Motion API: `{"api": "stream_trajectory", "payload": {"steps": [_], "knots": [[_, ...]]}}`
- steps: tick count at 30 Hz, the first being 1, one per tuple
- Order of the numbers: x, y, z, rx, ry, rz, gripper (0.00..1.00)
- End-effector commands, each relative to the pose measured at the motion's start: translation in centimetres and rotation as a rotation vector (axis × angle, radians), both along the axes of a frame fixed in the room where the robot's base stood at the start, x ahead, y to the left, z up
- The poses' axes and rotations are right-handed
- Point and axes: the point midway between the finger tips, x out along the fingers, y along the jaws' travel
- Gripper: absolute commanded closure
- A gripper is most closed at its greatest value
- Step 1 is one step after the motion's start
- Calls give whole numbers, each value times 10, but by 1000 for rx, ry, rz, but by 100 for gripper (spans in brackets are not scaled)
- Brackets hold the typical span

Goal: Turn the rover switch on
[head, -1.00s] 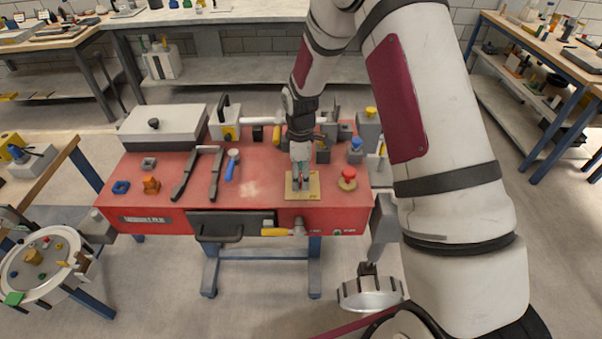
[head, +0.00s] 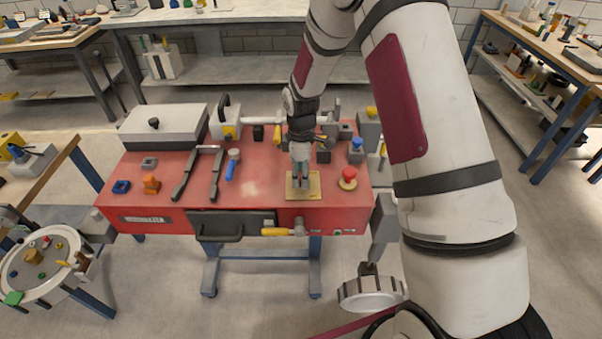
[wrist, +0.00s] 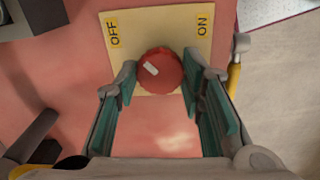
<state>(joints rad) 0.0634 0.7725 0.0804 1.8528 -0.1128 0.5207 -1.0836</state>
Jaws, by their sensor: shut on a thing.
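The rover switch is a round red knob (wrist: 161,71) with a short white mark, set on a pale yellow plate (wrist: 195,52). The plate carries an OFF label (wrist: 114,33) at left and an ON label (wrist: 202,25) at right in the wrist view. The white mark lies on the knob's left part, on the OFF side. My gripper (wrist: 161,80) is shut on the knob, one finger at each side. In the head view my gripper (head: 301,186) is down over the plate (head: 315,188) and hides the knob.
The plate is on the red bench (head: 255,188). A red mushroom button (head: 349,174) stands close at right, a blue-handled tool (head: 233,165) at left. A yellow-handled valve (head: 284,231) sticks out of the bench front. Bare bench top lies left of the plate.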

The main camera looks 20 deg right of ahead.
Motion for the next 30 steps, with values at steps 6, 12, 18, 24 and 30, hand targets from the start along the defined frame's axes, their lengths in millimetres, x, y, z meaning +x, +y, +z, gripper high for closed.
{"api": "stream_trajectory", "payload": {"steps": [6,12,18,24,30], "knots": [[1,0,0,0,-1,-153,92],[1,0,-1,-1,0,-340,92],[1,1,0,0,-1,-530,92],[0,0,0,0,0,-721,92],[1,0,0,0,-1,-912,92]]}}
